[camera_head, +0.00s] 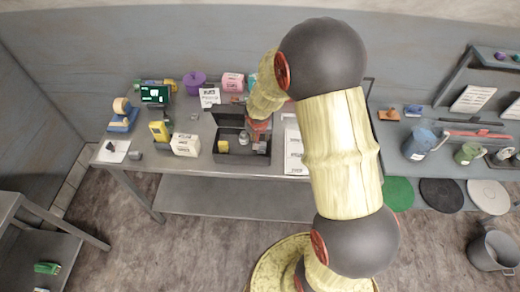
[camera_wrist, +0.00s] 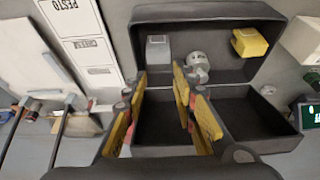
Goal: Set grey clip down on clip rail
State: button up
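A small grey block (camera_head: 260,147), possibly the grey clip, sits in the front part of a dark divided box (camera_head: 240,159) on the table. It also shows in the wrist view (camera_wrist: 158,50). A round grey-white piece (camera_wrist: 197,66) and a yellow block (camera_wrist: 250,42) are beside it in the same section. My gripper (camera_wrist: 158,82) is over the box, its yellow-padded fingers apart with nothing visible between them. The grey block is beyond the fingertips, in line with the gap. I cannot make out for certain which thing is the clip rail.
White label cards (camera_head: 294,148) lie right of the box. A white carton (camera_head: 185,144) and yellow device (camera_head: 159,131) stand to its left. A purple pot (camera_head: 194,82) and pink box (camera_head: 233,82) are behind. Two rear box compartments look empty. My arm hides the table's right part.

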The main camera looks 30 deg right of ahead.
aim_at(262, 143)
jog(key=b+x, duration=0.1)
jog(key=x, duration=0.6)
jog(key=shift+s+f, duration=0.15)
jog(key=shift+f, duration=0.05)
jog(key=shift+c, duration=0.4)
grip_shut()
